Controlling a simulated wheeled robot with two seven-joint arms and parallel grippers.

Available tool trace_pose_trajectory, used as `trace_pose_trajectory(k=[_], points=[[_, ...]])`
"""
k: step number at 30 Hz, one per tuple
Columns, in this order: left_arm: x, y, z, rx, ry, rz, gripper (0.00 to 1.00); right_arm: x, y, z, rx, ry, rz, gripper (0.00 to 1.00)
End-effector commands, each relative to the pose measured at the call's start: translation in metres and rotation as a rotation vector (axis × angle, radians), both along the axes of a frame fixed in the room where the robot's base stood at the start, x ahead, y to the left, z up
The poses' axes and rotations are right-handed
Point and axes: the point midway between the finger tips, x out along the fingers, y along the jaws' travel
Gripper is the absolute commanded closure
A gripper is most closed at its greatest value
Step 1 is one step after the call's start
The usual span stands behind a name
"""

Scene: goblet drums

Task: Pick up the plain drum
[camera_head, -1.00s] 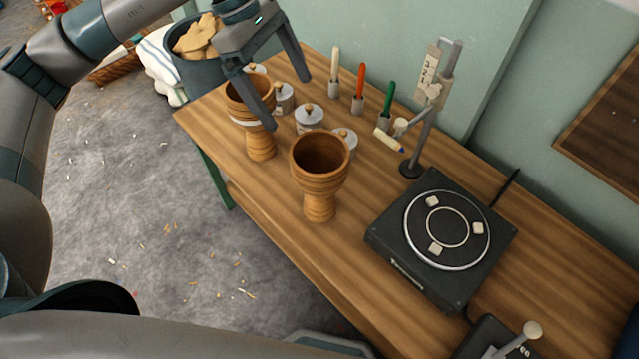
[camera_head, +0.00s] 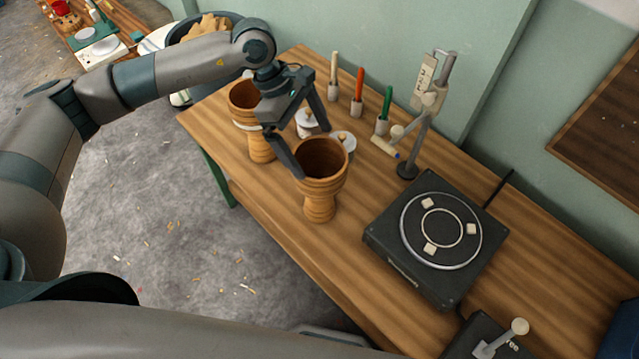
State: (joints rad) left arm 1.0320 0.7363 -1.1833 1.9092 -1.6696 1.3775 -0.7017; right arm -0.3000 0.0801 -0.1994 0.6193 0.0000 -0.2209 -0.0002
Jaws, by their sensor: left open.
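The plain drum (camera_head: 320,190) is a wooden goblet shape standing upright on the workbench, with no white band visible. A second goblet drum (camera_head: 260,145) with a pale band stands behind it to the left, partly covered by my left gripper. My left gripper (camera_head: 313,152) is open above and at the far left of the plain drum's rim. One finger shows in front of the rim's left side and the other ends near its far side. I cannot tell whether either touches it. My right gripper is not in view.
A black turntable (camera_head: 438,235) sits right of the plain drum, with a grey stand (camera_head: 415,150) behind it. Lidded pots (camera_head: 308,122) stand close behind the drums. Several coloured tools in holders (camera_head: 358,100) line the wall side. The bench's front edge (camera_head: 285,255) is clear.

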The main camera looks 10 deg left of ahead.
Motion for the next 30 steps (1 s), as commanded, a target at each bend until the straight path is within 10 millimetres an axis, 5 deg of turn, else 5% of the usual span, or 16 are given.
trace_pose_trajectory(k=[16,30], points=[[-0.001,-0.004,-0.007,0.001,0.002,0.001,0.0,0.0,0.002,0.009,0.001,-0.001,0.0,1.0],[-0.006,-0.023,-0.048,0.001,0.0,0.001,0.0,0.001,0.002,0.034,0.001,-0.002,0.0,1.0]])
